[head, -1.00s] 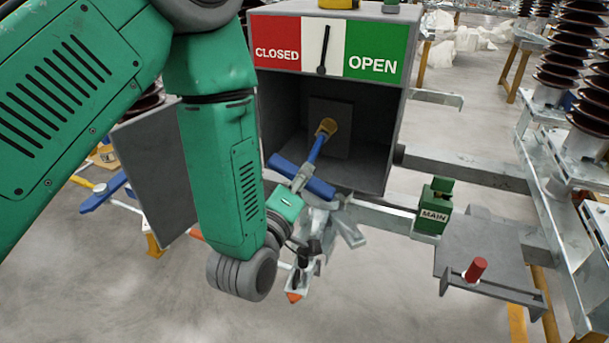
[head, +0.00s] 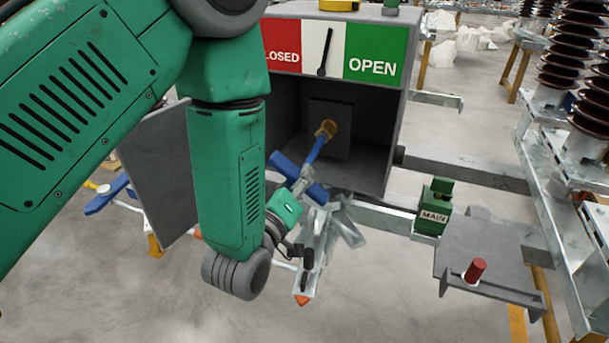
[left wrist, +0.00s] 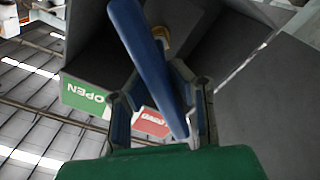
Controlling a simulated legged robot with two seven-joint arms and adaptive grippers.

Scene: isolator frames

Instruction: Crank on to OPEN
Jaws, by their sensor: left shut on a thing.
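The crank is a blue shaft with a blue crossbar (head: 286,166), running from a brass-coloured hub (head: 327,129) inside the open grey box (head: 372,150). My left gripper (head: 302,187) is shut on the crank at its crossbar. In the left wrist view the blue bar (left wrist: 146,50) passes between its two fingers (left wrist: 160,104). The box's sign has a red CLOSED field (head: 283,45), a white middle and a green OPEN field (head: 375,52). The black pointer (head: 325,50) stands nearly upright in the white part, leaning slightly right. My right gripper is not in view.
The box's grey door (head: 160,170) hangs open at the left, behind my left arm. A green MAIN block (head: 434,208) and a grey shelf with a red peg (head: 476,270) stand right of the box. Brown insulators (head: 572,75) and steel beams fill the right side.

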